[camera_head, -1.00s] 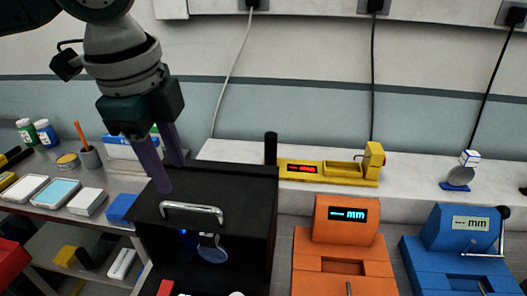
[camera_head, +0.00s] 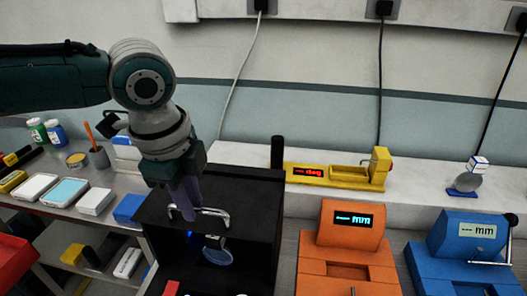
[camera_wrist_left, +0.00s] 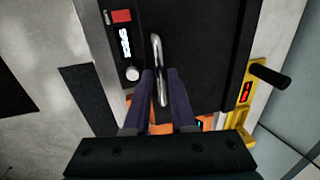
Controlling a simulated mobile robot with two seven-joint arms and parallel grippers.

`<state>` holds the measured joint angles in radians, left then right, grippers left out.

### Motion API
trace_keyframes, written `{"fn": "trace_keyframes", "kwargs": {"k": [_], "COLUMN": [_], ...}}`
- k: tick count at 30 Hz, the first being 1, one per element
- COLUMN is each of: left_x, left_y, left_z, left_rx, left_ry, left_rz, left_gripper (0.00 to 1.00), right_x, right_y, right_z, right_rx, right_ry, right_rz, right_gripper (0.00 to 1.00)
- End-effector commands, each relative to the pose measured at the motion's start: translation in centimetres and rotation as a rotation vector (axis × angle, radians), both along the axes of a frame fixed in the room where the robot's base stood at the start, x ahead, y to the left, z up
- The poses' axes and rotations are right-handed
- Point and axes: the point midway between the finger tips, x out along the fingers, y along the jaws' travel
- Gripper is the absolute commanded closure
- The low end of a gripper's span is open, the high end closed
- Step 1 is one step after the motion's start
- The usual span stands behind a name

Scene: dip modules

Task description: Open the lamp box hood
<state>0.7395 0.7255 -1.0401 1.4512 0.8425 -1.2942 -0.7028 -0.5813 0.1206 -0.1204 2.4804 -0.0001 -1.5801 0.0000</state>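The lamp box (camera_head: 262,240) is black, with its dark top panel, the hood (camera_head: 250,188), lying flat and closed over it. A silver bar handle (camera_head: 222,213) sits near the front of the hood. My left gripper (camera_head: 188,214) points down at the handle's left part, partly hiding it. In the left wrist view the handle (camera_wrist_left: 155,45) runs between the two purple fingertips of the left gripper (camera_wrist_left: 160,76). The fingers are apart, and I cannot tell whether they touch the bar. A blue round lens (camera_head: 217,257) shows in the box's open front. My right gripper is not in view.
An orange gauge (camera_head: 340,250) and a blue gauge (camera_head: 445,260) stand to the right. A yellow device (camera_head: 335,174) and a dark upright post (camera_head: 277,152) are behind. Trays and bottles fill the left table (camera_head: 115,220).

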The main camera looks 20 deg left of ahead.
Motion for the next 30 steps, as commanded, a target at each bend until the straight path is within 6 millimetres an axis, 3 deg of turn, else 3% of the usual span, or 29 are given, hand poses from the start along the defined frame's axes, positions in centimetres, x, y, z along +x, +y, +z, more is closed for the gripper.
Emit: {"fn": "trace_keyframes", "kwargs": {"k": [6, 30], "left_x": [0.00, -0.02], "left_y": [0.00, -0.03], "left_z": [0.02, 0.04], "left_rx": [0.000, 0.000], "left_ry": [0.000, 0.001], "left_rz": [0.000, 0.000], "left_gripper": [1.00, 1.00], "right_x": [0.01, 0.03], "right_y": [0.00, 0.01], "right_z": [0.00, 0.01], "right_rx": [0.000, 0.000], "right_ry": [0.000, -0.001], "right_rz": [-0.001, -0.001], "right_gripper": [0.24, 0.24]}}
